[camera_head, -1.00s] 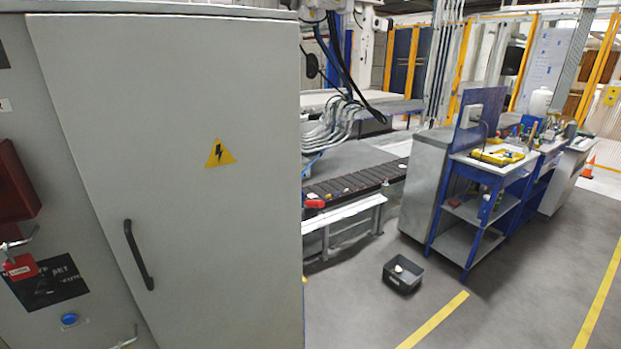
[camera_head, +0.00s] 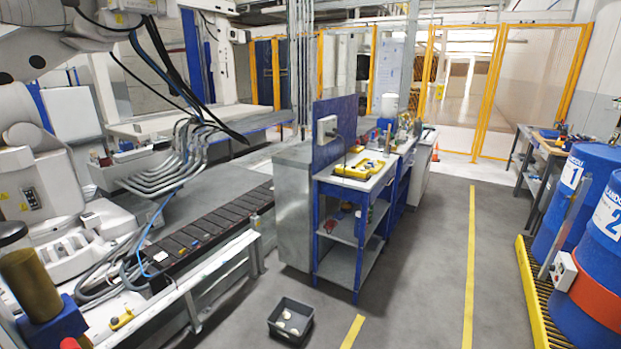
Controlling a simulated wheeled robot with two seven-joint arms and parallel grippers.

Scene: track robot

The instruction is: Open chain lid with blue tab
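A long dark segmented track (camera_head: 205,232), which looks like the chain, runs along the near side of the grey line at the left. Its top looks like a row of dark flat plates. Neither of my grippers is in view.
A black bin (camera_head: 290,321) with pale items sits on the floor. A blue workbench (camera_head: 340,225) stands beyond it. Blue drums (camera_head: 575,200) stand on a yellow-edged grate at the right. White machinery (camera_head: 50,165) fills the left. The floor between the yellow lines is free.

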